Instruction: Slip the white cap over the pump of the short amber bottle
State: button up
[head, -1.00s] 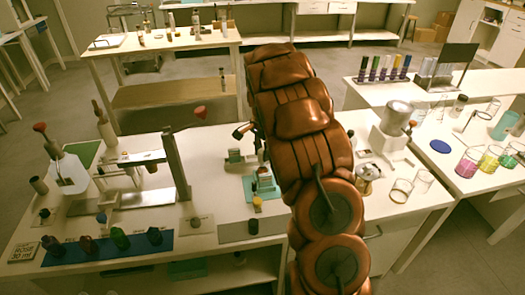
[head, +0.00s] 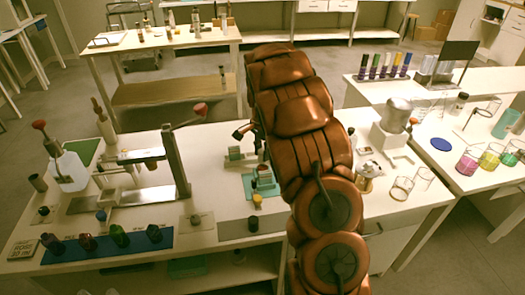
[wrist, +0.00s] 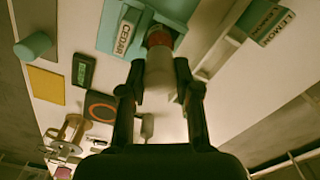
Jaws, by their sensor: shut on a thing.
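My gripper (wrist: 160,92) has its two dark fingers on either side of a white cylinder, the white cap (wrist: 160,70), in the wrist view. A reddish-brown part (wrist: 158,39) shows just beyond the cap's far end, in line with it. It looks like the short amber bottle, but most of it is hidden, and I cannot tell whether the cap touches it or is around its pump. A teal block with a CEDAR label (wrist: 127,38) is close by on the left. In the head view my arm hides the cap and the fingers.
A teal holder with a LEMON label (wrist: 270,22) is at the wrist view's upper right. A teal cylinder (wrist: 33,46) and an orange ring (wrist: 100,107) are on the left.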

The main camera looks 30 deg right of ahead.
jog(key=shift+f+b, duration=0.75)
jog(key=shift+f, duration=0.55)
dwell(1.9)
jog(key=o, duration=1.3)
jog(key=shift+r, duration=0.15)
jog(key=shift+r+p, duration=0.7)
jog(key=shift+r, duration=2.65)
